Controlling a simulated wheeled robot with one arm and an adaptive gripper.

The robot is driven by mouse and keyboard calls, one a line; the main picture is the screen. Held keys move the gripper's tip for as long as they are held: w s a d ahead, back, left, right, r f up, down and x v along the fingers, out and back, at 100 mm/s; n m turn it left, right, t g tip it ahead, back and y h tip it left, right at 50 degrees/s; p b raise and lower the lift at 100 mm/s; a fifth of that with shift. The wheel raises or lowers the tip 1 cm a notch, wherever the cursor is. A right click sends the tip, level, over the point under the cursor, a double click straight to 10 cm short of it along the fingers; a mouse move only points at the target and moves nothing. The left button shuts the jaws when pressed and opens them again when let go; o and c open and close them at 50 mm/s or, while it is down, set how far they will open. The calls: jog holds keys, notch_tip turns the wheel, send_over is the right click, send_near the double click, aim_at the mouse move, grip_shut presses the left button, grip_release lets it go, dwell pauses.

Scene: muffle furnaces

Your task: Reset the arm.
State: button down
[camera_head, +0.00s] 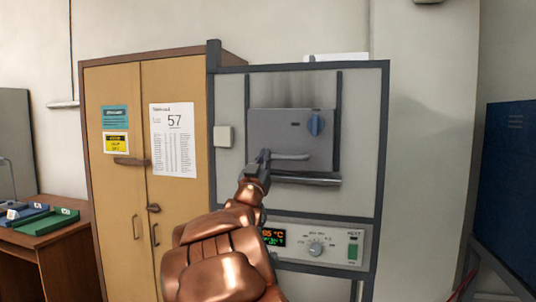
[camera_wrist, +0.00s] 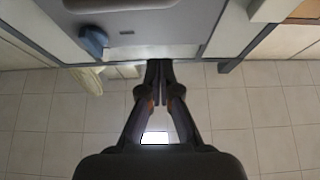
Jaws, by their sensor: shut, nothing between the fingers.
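My copper-coloured arm reaches up from the bottom of the head view to my gripper (camera_head: 263,157). The gripper is in front of the muffle furnace, by the left end of the handle bar (camera_head: 290,157) on its grey door (camera_head: 265,125). I cannot tell whether it touches the handle. In the wrist view the dark fingers (camera_wrist: 159,66) are together with nothing between them. The door's face (camera_wrist: 150,30) and blue knob (camera_wrist: 93,40) show above them. The knob is also in the head view (camera_head: 316,124), at the door's upper right. The door looks closed.
A control panel (camera_head: 318,246) with a lit display is below the door. A tan cabinet (camera_head: 110,190) stands left of the furnace, and a brown desk (camera_head: 50,250) is further left. A dark blue panel (camera_head: 508,190) is at the right.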

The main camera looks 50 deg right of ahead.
jog(key=shift+b+v, duration=0.35)
jog(key=shift+v, duration=1.35)
jog(key=w+a+f+n+t+y, duration=0.4)
jog(key=w+a+f+n+y, duration=0.2)
jog(key=w+a+f+y, duration=0.55)
jog(key=s+a+f+n+g+y+p, duration=0.15)
jog(key=s+a+f+y, duration=0.25)
jog(key=a+f, duration=0.6)
jog(key=s+a+f+n+g+y, duration=0.4)
jog(key=a+f, duration=0.4)
jog(key=a, duration=0.4)
jog(key=s+a+f+g+y, duration=0.1)
jog(key=s+a+f+g, duration=0.1)
jog(key=s, duration=0.7)
jog(key=s+a+f+n+g+y, duration=0.1)
jog(key=s+a+f+g, duration=0.2)
jog(key=s, duration=0.6)
jog(key=s+a+f+n+g+y, duration=0.1)
jog(key=s+a+f+g, duration=0.2)
jog(key=s, duration=0.7)
jog(key=shift+a+g, duration=0.45)
jog(key=shift+a, duration=0.8)
